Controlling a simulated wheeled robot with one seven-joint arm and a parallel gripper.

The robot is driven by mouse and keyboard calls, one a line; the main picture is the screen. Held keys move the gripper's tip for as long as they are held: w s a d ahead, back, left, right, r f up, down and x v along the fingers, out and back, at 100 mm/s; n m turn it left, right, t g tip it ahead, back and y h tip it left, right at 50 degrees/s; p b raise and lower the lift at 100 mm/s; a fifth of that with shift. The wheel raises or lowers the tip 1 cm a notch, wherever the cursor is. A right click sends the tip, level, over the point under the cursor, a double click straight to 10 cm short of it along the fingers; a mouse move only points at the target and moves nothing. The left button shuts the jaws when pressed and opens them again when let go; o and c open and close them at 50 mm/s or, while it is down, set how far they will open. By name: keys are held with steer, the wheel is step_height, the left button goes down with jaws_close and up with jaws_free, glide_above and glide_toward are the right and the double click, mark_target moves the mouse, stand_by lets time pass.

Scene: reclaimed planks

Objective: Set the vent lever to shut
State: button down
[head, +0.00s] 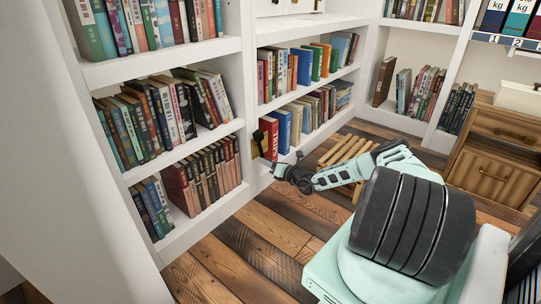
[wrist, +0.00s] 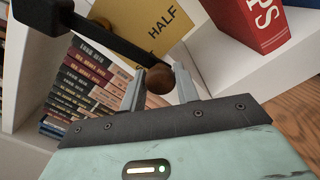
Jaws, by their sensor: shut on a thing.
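The vent lever is a black bar (wrist: 110,38) running from a black block (wrist: 42,14) at the upper left to a round brown knob (wrist: 158,78) in the wrist view. Behind it is a yellow plate (wrist: 150,22) marked HALF; other markings are hidden or out of frame. My gripper (wrist: 159,84) is shut on the knob, one grey finger on each side. In the head view my gripper (head: 279,171) is at the yellow plate (head: 267,149) on the shelf end, and the knob is too small to make out. I cannot tell the lever's exact setting.
A red book (wrist: 257,20) stands close to the right of the plate. Shelves of books (head: 205,175) stand to the left. A wooden slatted thing (head: 345,152) is on the plank floor behind my arm. A wooden cabinet (head: 495,170) is at the right. The floor (head: 250,245) in front is clear.

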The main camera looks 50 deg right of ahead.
steer(key=shift+s+a+r+m+p, duration=0.1)
steer(key=shift+a+m+p, duration=0.25)
steer(key=shift+m, duration=0.35)
steer(key=shift+a+m+p, duration=0.2)
steer(key=shift+m+p, duration=0.2)
steer(key=shift+m, duration=0.3)
steer(key=c, duration=1.1)
jaws_free()
steer(key=shift+c, duration=0.2)
steer(key=shift+a, duration=0.15)
steer(key=s+d+p, duration=0.1)
steer(key=s+p, duration=0.5)
steer(key=s, duration=1.1)
steer(key=shift+s+d+p, duration=0.15)
steer(key=shift+s+p, duration=0.05)
steer(key=shift+p, duration=0.2)
